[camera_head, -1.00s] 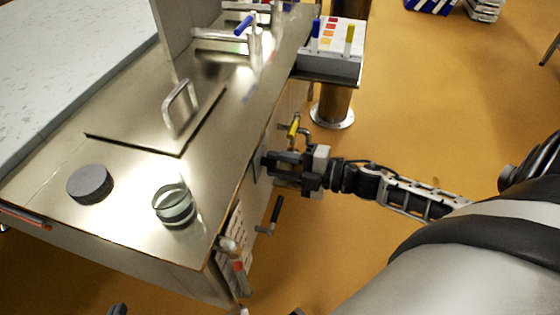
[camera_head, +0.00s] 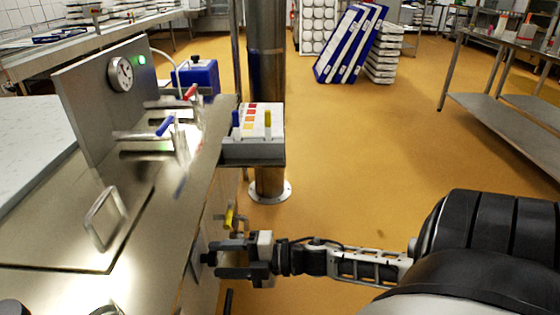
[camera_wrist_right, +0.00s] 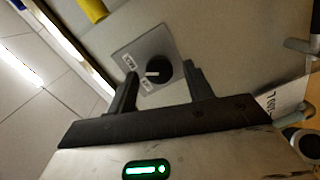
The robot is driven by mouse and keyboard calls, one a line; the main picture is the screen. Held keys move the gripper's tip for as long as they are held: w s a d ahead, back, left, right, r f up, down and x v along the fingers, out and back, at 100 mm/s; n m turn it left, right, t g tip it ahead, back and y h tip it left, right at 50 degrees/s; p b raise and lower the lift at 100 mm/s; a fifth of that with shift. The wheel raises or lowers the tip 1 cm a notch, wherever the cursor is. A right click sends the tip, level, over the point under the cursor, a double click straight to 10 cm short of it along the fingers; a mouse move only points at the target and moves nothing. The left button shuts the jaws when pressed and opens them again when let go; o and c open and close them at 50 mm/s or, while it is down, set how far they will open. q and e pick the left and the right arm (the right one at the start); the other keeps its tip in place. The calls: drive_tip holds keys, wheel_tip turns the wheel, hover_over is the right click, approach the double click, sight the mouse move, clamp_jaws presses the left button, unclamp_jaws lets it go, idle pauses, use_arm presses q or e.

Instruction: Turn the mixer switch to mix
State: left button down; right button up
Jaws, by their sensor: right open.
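The mixer switch is a round black knob (camera_wrist_right: 161,72) with a white pointer mark, on a square grey plate (camera_wrist_right: 140,48) in the right wrist view. Two small white labels (camera_wrist_right: 130,63) sit on the plate, too blurred to read for sure. The pointer mark faces left, toward the labels. My right gripper (camera_wrist_right: 160,70) is open, with one finger on each side of the knob; whether they touch it I cannot tell. In the head view my right gripper (camera_head: 214,264) is at the front panel of the steel vat, where it hides the switch. My left gripper is not in view.
A yellow-handled valve (camera_head: 229,217) is just above my right gripper on the vat front. A small shelf (camera_head: 254,160) with a white-grey box sticks out beyond it, next to a steel column (camera_head: 267,120). Open orange floor (camera_head: 350,170) lies to the right.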

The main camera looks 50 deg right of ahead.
use_arm(q)
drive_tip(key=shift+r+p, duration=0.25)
drive_tip(key=shift+p, duration=0.45)
use_arm(e)
drive_tip(key=v, duration=1.5)
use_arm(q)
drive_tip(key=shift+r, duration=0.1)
